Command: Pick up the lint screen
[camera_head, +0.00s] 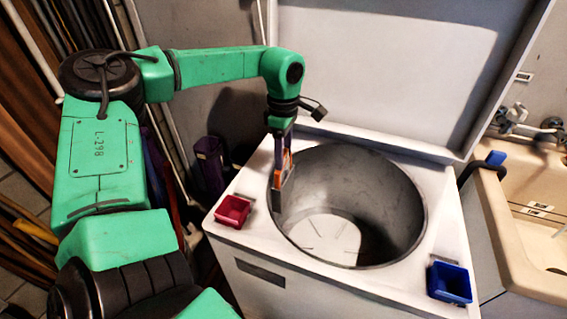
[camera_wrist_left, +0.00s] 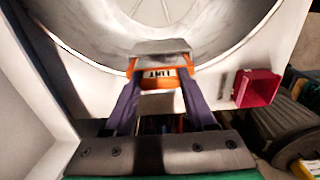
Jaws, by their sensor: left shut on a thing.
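My left gripper (camera_head: 280,148) hangs pointing down at the left part of the round drum opening of the washer. It is shut on the lint screen (camera_head: 286,162), a small orange frame with a grey panel hanging below it. In the left wrist view the screen (camera_wrist_left: 160,83) sits between my two dark fingers (camera_wrist_left: 158,92), with a white "LINT" label facing the camera. Its grey panel (camera_wrist_left: 160,47) shows beyond the frame against the drum. I cannot tell if the screen touches the drum rim. My right gripper is not in view.
The washer top (camera_head: 440,190) carries a red bin (camera_head: 233,210) at the left and a blue bin (camera_head: 450,283) at the right. The raised lid (camera_head: 400,70) stands behind the open drum (camera_head: 390,215). A beige sink (camera_head: 520,215) is at the right.

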